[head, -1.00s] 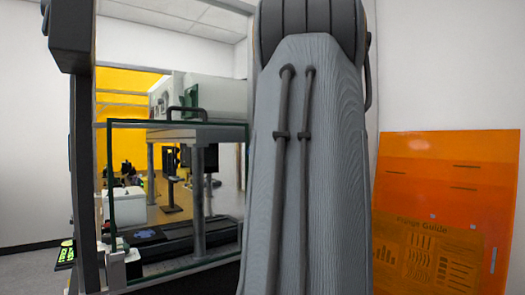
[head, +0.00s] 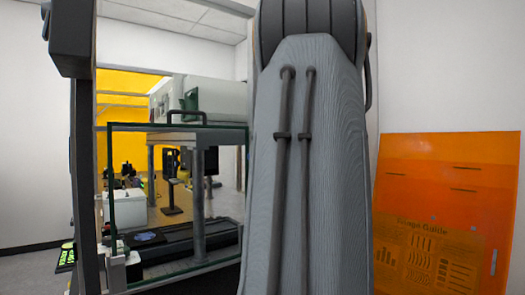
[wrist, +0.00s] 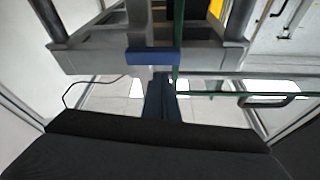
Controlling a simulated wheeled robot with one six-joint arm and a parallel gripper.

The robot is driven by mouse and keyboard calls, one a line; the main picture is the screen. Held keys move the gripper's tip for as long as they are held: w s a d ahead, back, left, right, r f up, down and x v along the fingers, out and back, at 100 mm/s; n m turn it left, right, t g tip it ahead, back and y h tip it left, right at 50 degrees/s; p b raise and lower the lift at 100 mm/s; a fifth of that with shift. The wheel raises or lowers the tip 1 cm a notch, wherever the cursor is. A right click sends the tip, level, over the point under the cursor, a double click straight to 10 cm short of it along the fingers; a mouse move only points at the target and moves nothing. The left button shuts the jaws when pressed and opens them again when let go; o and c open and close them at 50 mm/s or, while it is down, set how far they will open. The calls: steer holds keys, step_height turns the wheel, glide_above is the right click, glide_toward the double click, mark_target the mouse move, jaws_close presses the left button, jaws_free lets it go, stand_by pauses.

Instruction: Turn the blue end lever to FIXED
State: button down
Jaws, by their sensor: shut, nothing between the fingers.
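In the wrist view, a blue block (wrist: 152,57), seemingly the blue end lever, sits across the middle of a grey bar on the instrument. Its markings, including FIXED, cannot be read. My gripper (wrist: 160,80) shows as narrow dark fingers together just below the block in the picture, with nothing held. Whether the tips touch the block cannot be told. In the head view, my grey arm covers the right part of the instrument, and neither the lever nor my gripper shows.
A green-edged glass panel (head: 112,185) with a black handle (head: 187,117) fronts the instrument; the handle also shows in the wrist view (wrist: 268,101). A dark upright post (head: 84,180) stands at left. An orange sheet (head: 440,165) stands against the right wall.

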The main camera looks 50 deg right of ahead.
steer(key=s+a, duration=0.3)
steer(key=s, duration=0.6)
steer(key=shift+f+b, duration=0.2)
steer(key=shift+b, duration=0.1)
steer(key=shift+s, duration=0.1)
